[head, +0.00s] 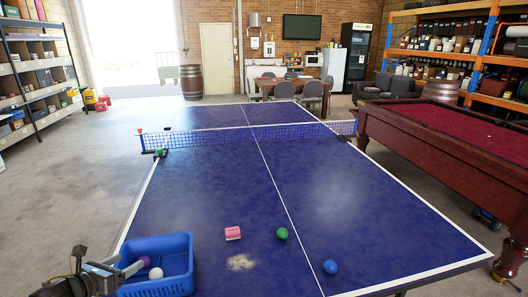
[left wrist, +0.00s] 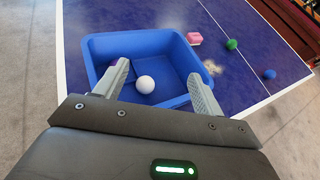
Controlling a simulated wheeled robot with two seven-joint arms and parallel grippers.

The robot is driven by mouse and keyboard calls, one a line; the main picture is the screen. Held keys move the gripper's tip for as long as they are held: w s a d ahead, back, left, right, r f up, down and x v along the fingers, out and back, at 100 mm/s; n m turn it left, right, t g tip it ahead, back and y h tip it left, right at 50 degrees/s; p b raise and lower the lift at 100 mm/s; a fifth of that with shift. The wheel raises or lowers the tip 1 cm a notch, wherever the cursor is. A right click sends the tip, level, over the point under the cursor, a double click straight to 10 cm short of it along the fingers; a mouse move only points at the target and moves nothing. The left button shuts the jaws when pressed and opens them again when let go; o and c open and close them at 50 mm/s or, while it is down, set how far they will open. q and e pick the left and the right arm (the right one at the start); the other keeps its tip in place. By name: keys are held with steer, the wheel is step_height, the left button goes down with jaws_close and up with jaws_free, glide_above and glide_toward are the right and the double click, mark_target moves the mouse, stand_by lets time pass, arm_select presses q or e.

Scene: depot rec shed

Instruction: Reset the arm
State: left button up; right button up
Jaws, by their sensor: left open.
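My left gripper (head: 112,270) is at the lower left of the head view, over the near left part of the blue basket (head: 185,249). In the left wrist view its two fingers (left wrist: 160,76) are spread apart with nothing held between them. The basket (left wrist: 103,45) stands on the near left corner of the table tennis table. A white ball (left wrist: 145,84) lies in the basket and shows beyond the fingers; it also shows in the head view (head: 156,273). A purple thing (head: 134,268) lies beside it, partly hidden by a finger in the wrist view. My right gripper is out of view.
On the blue table (head: 225,190) are a pink block (head: 232,233), a green ball (head: 282,233), a blue ball (head: 330,267) and a pale powdery patch (head: 241,262). A net (head: 240,138) crosses the table. A pool table (head: 450,150) stands at right. Floor is open at left.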

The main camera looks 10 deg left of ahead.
arm_select(q)
steer(key=s+d+f+n+g+y, duration=0.35)
steer(key=s+d+f+n, duration=0.9)
steer(key=n, duration=0.75)
steer(key=s+d+n+g+h, duration=0.1)
steer(key=s+d+n+g, duration=0.2)
steer(key=s+d+n, duration=0.35)
steer(key=s+d+n+g+h, duration=0.1)
steer(key=s+d+n+g, duration=0.25)
steer(key=s+n, duration=0.5)
step_height(320, 180, down, 25)
steer(key=s+a+f+g, duration=0.2)
steer(key=s+a+f, duration=0.1)
steer(key=s+f, duration=1.4)
steer(key=shift+f+y, duration=0.25)
steer(key=shift+y, duration=0.2)
